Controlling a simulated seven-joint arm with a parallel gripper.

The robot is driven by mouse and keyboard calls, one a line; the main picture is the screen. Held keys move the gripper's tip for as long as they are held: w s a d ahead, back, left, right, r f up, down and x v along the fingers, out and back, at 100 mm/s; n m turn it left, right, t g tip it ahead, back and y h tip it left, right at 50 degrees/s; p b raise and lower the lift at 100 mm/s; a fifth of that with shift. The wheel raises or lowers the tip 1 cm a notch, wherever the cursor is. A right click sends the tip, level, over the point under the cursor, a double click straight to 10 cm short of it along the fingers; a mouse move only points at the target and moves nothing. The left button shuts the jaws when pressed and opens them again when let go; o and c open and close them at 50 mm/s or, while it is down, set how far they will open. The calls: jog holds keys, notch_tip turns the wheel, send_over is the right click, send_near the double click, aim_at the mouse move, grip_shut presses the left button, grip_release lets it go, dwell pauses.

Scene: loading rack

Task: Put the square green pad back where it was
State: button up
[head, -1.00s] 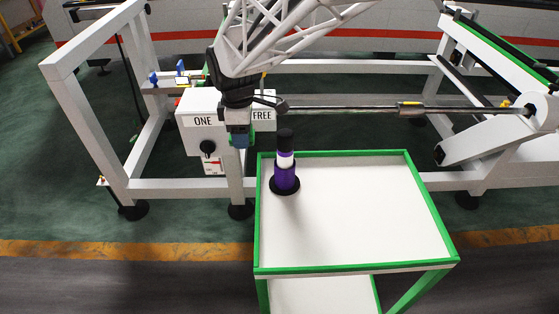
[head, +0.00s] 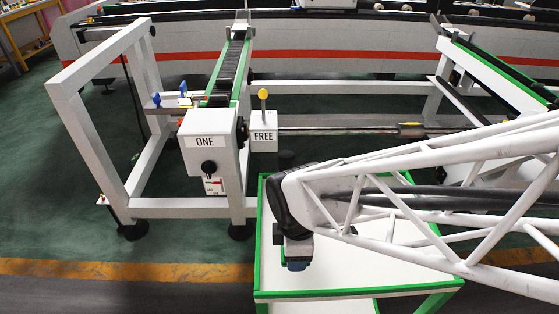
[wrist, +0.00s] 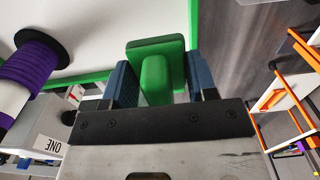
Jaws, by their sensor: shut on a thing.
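The square green pad (wrist: 155,48) is between the two blue fingers of my gripper (wrist: 160,80) in the wrist view, and the fingers are shut on it. In the head view my gripper (head: 296,258) is over the front left part of the white trolley top (head: 375,276). My wrist and arm hide most of the pad there. I cannot tell from these views whether the pad touches the trolley top.
A purple and white spool (wrist: 38,65) on a black base stands on the trolley; my arm mostly hides it in the head view. A white box labelled ONE (head: 207,155) and a FREE block (head: 263,137) with a yellow-knobbed lever (head: 263,95) stand behind.

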jog(key=s+d+f, duration=0.1)
jog(key=s, duration=0.1)
jog(key=s+d+f, duration=0.1)
jog(key=s, duration=0.2)
jog(key=s+d+f, duration=0.1)
jog(key=s+f, duration=0.1)
jog(key=shift+s+d, duration=0.25)
jog(key=shift+d, duration=0.05)
jog(key=shift+w, duration=0.1)
jog(key=shift+w+a+f, duration=0.25)
jog(key=shift+w+a, duration=0.7)
jog(key=shift+w, duration=1.5)
jog(key=shift+w+a+f, duration=0.3)
jog(key=shift+w+a, duration=0.7)
jog(key=shift+w, duration=1.5)
jog(key=shift+w+a+f, duration=0.25)
jog(key=shift+w+a, duration=0.7)
jog(key=shift+w, duration=1.5)
jog(key=shift+f, duration=1.75)
jog(key=shift+f, duration=0.15)
jog(key=o, duration=0.9)
